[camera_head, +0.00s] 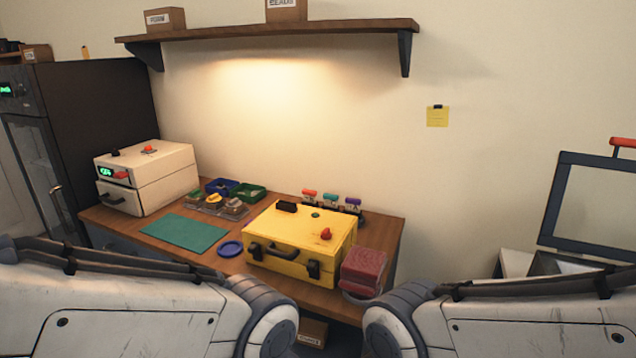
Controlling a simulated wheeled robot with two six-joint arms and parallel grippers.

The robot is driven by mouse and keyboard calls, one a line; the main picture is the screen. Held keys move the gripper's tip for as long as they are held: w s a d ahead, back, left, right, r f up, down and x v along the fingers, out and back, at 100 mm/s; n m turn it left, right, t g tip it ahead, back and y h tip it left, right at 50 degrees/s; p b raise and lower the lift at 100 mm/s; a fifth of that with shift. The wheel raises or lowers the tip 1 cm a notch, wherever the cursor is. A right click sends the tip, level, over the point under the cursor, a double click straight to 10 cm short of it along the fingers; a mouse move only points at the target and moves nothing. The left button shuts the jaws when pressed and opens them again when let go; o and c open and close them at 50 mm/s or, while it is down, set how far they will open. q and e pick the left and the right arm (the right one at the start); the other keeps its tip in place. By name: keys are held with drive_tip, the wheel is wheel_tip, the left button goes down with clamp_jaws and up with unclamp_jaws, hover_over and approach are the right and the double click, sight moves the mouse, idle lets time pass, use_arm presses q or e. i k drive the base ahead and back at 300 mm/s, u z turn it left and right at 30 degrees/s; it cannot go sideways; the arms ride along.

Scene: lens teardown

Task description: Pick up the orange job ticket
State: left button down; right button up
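A small orange piece (85,53) hangs on the wall at the upper left, above the dark cabinet; it may be the job ticket, but it is too small to read. A yellow note (437,118) hangs from a black clip on the wall right of the shelf; it looks yellow rather than orange. My two white arms fill the lower left and lower right. Neither gripper shows.
The wooden bench (130,222) holds a white box unit (165,165), a green mat (185,233), small bins, a blue ring (230,248), a yellow case (290,240) and red blocks (362,266). A dark cabinet (100,110) stands left, and a wooden shelf (270,30) overhangs the bench. A dark-framed panel (553,205) stands right.

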sight(309, 196)
drive_tip(key=u, duration=1.8)
drive_tip(key=i, duration=2.3)
drive_tip(key=z, duration=1.95)
drive_tip(key=i, duration=0.5)
drive_tip(key=z, duration=0.1)
